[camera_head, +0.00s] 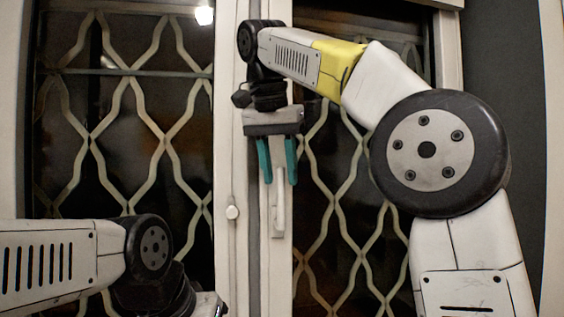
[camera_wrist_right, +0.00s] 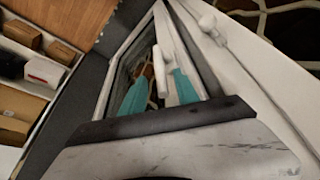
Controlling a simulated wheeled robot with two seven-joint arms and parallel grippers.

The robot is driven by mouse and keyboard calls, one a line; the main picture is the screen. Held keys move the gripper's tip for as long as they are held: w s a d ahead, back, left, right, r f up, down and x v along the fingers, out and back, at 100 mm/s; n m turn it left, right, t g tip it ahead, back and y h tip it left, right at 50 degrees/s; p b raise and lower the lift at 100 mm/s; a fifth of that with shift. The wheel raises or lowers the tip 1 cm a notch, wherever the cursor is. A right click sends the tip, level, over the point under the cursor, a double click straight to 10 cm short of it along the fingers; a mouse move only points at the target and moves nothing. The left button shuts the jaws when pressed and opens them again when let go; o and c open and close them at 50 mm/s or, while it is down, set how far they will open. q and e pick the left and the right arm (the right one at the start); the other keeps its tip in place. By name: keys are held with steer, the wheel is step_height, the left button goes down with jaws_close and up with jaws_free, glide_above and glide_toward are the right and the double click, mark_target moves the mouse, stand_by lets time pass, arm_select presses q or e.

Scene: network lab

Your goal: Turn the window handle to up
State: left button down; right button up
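The white window handle (camera_head: 279,205) is a slim bar on the white middle frame of the window. It stands vertical in the head view, its lower part showing below my gripper; its upper part is hidden behind the gripper. I cannot tell which end is its pivot. My right gripper (camera_head: 278,178) points down with its teal fingers on either side of the bar. In the right wrist view the handle (camera_wrist_right: 159,72) lies between the parted fingers (camera_wrist_right: 160,88), with gaps on both sides. Only the edge of my left gripper's body (camera_head: 212,304) shows at the bottom; its fingers are hidden.
A small white knob (camera_head: 232,212) sits on the frame left of the handle. Window panes with wavy metal grilles (camera_head: 120,130) flank the frame. The right wrist view shows a shelf with boxes (camera_wrist_right: 44,71) at the left.

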steer(key=shift+v, duration=1.55)
